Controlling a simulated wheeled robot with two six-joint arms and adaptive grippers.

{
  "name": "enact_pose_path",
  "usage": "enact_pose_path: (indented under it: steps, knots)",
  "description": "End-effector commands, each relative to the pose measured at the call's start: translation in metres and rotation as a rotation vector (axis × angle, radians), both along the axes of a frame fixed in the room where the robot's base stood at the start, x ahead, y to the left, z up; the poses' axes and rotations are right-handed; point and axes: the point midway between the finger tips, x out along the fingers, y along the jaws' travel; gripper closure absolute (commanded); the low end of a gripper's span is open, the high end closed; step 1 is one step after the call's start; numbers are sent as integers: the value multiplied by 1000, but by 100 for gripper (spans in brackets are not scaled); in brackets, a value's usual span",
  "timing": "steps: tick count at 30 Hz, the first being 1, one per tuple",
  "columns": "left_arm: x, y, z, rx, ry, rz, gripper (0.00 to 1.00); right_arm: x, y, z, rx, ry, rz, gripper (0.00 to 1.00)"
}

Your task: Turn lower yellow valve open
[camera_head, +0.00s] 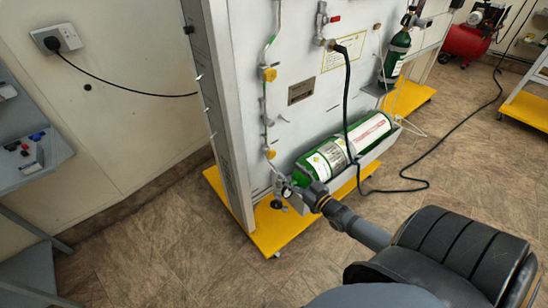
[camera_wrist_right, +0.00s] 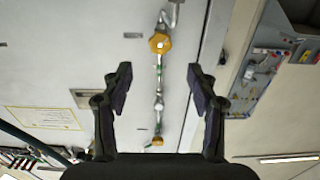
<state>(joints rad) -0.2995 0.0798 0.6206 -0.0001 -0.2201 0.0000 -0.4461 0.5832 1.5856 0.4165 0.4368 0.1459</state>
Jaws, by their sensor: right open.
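The lower yellow valve (camera_head: 270,153) sits on the thin vertical pipe of the white panel, left of the green cylinder. The upper yellow valve (camera_head: 270,74) is above it on the same pipe. My right gripper (camera_head: 294,194) is just below and right of the lower valve. In the right wrist view, which is upside down, my right gripper (camera_wrist_right: 159,84) is open and empty. The lower valve (camera_wrist_right: 159,43) shows beyond and between its fingertips, apart from them. The upper valve (camera_wrist_right: 157,141) is smaller, nearer the palm. My left gripper is not in view.
A green cylinder (camera_head: 335,148) lies on a bracket close to my right gripper, with a black hose (camera_head: 346,92) hanging over it. The panel stands on a yellow base (camera_head: 264,238). A grey shelf (camera_head: 30,150) is at the left. The floor between is clear.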

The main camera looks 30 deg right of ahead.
Motion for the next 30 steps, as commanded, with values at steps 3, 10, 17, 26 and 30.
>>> enact_pose_path:
  steps: [3,10,17,26,30]
  knots:
    - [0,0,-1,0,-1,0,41,2,0,0,0,-5,0,41]
    - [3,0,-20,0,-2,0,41,37,3,-4,0,-8,0,41]
    - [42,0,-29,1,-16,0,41,84,7,-4,0,-6,-1,41]
    - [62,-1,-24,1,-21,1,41,104,9,0,0,-2,0,41]
    - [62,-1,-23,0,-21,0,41,105,9,0,0,-1,0,41]
